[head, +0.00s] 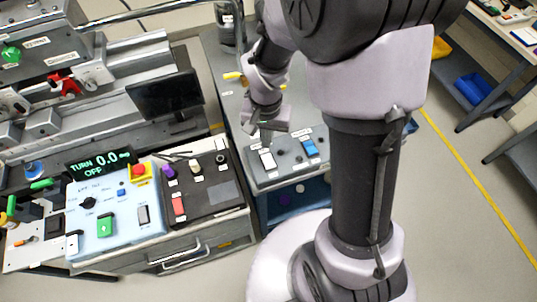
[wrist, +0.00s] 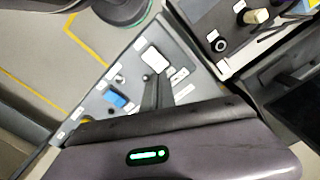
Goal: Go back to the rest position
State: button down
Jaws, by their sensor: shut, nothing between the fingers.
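My gripper (head: 258,136) hangs beside my arm in the head view, just above the far left part of a small grey control panel (head: 254,181). In the wrist view its dark fingers (wrist: 156,92) are together with nothing between them. They point at the panel near a white rocker switch (wrist: 155,60), which also shows in the head view (head: 267,160). A blue switch (head: 309,148) sits to its right in the head view; the wrist view shows it too (wrist: 117,99). I cannot tell whether the fingertips touch the panel.
A black panel (head: 213,205) with knobs and a red switch lies to the left. Beyond it is a light blue panel (head: 122,246) with a green switch and a display reading "TURN 0.0 OFF". A dark monitor (head: 165,96) stands behind. Open floor (head: 455,215) lies right.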

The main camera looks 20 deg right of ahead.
jog(key=shift+r, duration=0.35)
jog(key=s+a+r+t+y+b, duration=0.1)
jog(key=s+a+r+t+b, duration=0.1)
jog(key=s+r, duration=0.4)
jog(key=s+a+r+n+t+y+b, duration=0.1)
jog(key=s+a+r+t+b, duration=0.1)
jog(key=s+r+b, duration=0.3)
notch_tip(320, 180, up, 2)
jog(key=shift+s+r+n+t+b, duration=0.2)
jog(key=shift+s+n+t+b, duration=0.15)
jog(key=shift+s+t, duration=0.6)
dwell(0.5)
